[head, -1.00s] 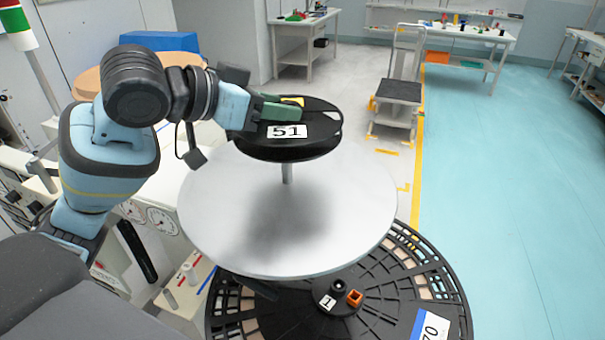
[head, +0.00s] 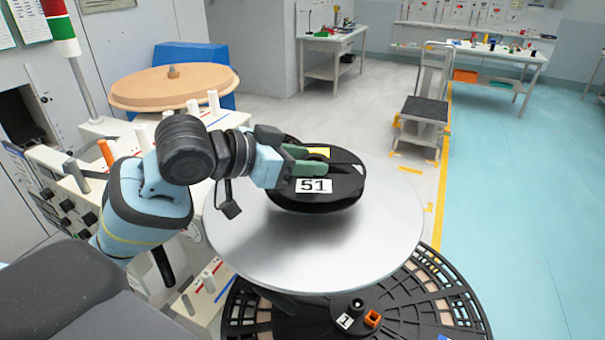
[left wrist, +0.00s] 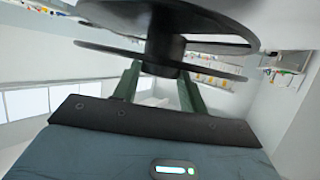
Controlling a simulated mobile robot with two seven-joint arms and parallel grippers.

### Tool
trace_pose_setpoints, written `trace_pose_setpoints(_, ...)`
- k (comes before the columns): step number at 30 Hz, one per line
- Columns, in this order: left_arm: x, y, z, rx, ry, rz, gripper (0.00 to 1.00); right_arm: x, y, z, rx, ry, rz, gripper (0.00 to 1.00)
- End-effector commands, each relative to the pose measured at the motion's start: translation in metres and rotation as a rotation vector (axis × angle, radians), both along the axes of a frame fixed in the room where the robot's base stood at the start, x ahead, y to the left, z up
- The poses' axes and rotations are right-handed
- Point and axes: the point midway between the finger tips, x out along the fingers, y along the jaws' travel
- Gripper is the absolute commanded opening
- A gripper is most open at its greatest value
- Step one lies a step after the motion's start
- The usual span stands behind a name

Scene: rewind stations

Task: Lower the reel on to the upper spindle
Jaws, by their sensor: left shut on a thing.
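The black reel (head: 340,187) bears a white label "51" and a yellow patch. It lies about level over the round silver plate (head: 240,248). My left gripper (head: 316,161), with green fingers, is shut on the reel's hub from the left. In the left wrist view the dark hub (left wrist: 165,48) stands between the two fingers, with the reel's flanges above and below. The upper spindle is hidden under the reel. I cannot tell whether it has entered the hub or whether the reel touches the plate. My right gripper is not in view.
Below the plate is a large black slotted reel (head: 270,310) with an orange block (head: 373,318) near its hub. A wooden disc (head: 175,88) and a control panel with white pegs stand at the left. A cart (head: 425,105) stands behind; the blue floor at right is clear.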

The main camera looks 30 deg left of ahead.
Motion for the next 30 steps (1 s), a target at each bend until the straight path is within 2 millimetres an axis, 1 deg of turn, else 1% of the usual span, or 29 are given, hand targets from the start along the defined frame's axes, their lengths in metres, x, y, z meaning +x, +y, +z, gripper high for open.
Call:
trace_pose_setpoints(1, -0.001, 0.0, -0.009, -0.001, 0.004, 0.0, 0.16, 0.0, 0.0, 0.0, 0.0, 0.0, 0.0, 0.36)
trace_pose_setpoints(3, 0.0, 0.0, -0.017, -0.002, 0.003, 0.0, 0.16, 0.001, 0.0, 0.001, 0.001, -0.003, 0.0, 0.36)
trace_pose_setpoints(7, 0.0, 0.0, -0.027, -0.001, 0.0, 0.0, 0.16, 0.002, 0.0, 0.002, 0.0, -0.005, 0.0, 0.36)
trace_pose_setpoints(20, 0.0, 0.0, -0.033, 0.0, 0.0, 0.0, 0.16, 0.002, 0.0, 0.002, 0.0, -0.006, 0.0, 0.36)
trace_pose_setpoints(21, 0.0, 0.0, -0.033, 0.001, 0.001, 0.0, 0.45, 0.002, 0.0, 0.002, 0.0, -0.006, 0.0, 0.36)
trace_pose_setpoints(25, 0.0, 0.0, -0.033, 0.001, 0.001, 0.0, 0.62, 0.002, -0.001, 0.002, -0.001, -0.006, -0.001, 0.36)
trace_pose_setpoints(26, 0.0, 0.0, -0.033, 0.001, 0.001, 0.0, 0.64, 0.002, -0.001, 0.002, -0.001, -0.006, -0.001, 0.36)
trace_pose_setpoints(30, 0.0, 0.0, -0.033, 0.001, 0.001, 0.0, 0.64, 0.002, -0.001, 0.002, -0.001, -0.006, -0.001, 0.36)
